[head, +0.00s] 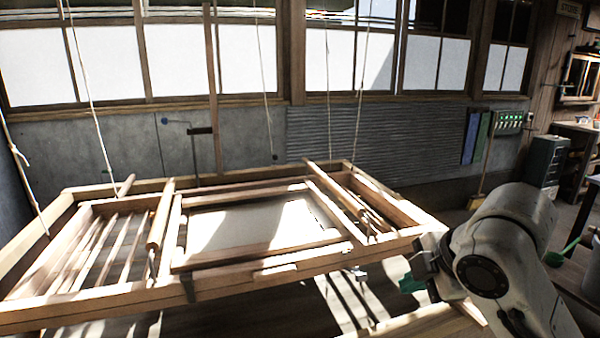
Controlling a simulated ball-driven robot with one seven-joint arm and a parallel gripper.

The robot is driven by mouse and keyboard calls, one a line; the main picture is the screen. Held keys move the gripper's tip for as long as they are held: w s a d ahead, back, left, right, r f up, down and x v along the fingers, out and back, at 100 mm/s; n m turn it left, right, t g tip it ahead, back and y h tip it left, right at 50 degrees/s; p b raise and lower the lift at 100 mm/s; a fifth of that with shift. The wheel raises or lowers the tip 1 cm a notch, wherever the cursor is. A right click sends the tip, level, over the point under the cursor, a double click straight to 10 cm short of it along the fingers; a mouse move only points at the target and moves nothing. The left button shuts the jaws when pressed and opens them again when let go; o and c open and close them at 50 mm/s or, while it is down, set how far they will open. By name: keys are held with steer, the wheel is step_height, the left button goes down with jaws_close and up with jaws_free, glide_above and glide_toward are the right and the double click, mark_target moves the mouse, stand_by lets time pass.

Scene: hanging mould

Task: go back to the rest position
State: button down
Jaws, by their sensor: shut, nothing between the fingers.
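My gripper (412,281), with dark and green parts, is at the right of the head view, at the end of my pale grey arm. It is beside the right front corner of the hanging wooden mould frame (110,302). It is shut and nothing shows in it. I cannot tell whether it touches the frame. The frame hangs level from several ropes (88,85). A smaller inner frame (215,262) with a pale sheet lies in its middle, and slats (103,250) fill its left part.
A wooden piece (430,325) lies below my gripper. At the right are a dark cabinet (543,160), a broom (477,192) and a workbench (578,128). A corrugated wall panel (380,140) and windows stand behind. Some floor shows open between the frame and the cabinet.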

steer(key=s+a+f+m+g+y, duration=0.1)
steer(key=s+f+m, duration=0.5)
steer(key=f, duration=0.4)
steer(key=s+a+f+m, duration=0.1)
steer(key=s+f+m, duration=0.5)
steer(key=f, duration=0.4)
steer(key=s+d+f+m+g+h, duration=0.1)
steer(key=s+d+f+m, duration=0.1)
steer(key=s, duration=0.5)
steer(key=s+d+f+m+g+h, duration=0.1)
steer(key=s+d+f+m, duration=0.2)
steer(key=s+d+f, duration=0.2)
steer(key=s+d+f+m+g+h, duration=0.2)
steer(key=s+f, duration=0.3)
steer(key=s, duration=0.6)
steer(key=shift+s+d+f+m, duration=0.25)
steer(key=shift+d+m, duration=0.35)
steer(key=shift+d, duration=0.15)
steer(key=c, duration=1.9)
jaws_free()
